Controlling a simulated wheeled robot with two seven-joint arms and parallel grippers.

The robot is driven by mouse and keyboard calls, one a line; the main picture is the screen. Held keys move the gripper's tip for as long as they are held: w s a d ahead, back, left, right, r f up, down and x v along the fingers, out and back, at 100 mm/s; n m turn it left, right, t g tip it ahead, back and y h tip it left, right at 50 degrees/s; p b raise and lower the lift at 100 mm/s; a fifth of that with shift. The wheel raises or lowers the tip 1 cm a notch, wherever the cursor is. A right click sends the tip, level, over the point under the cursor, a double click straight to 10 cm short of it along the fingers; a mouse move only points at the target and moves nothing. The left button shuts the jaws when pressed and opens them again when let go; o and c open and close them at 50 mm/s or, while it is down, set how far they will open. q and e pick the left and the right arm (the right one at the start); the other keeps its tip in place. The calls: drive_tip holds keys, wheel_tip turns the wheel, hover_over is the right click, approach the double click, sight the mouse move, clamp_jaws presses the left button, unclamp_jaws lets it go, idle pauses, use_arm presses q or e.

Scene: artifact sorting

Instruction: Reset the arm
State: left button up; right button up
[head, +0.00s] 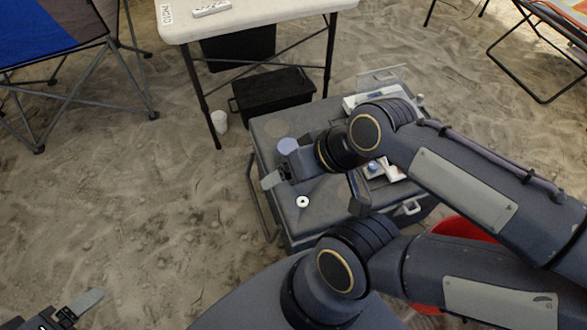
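My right arm reaches in from the right, over a dark grey case or bench (318,222). Its gripper (272,179) is above the left part of the case top, with a light grey finger pointing left and down. A small white ring (302,202) lies on the case top, below and apart from this gripper. I see nothing held, but the finger gap is not clear. My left gripper (84,303) is low at the bottom left, over sand. Only one light finger shows clearly, and its opening cannot be told.
A white folding table (255,14) stands behind the case, with a black bin (272,97) and a white cup (219,122) below it. White and blue items (378,170) lie on the case, partly behind my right arm. Folding chairs (60,45) stand left and right. Open sand lies left.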

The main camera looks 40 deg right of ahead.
wheel_tip(320, 180, up, 21)
drive_tip(key=p, duration=2)
drive_tip(key=shift+p, duration=0.35)
drive_tip(key=shift+f, duration=0.1)
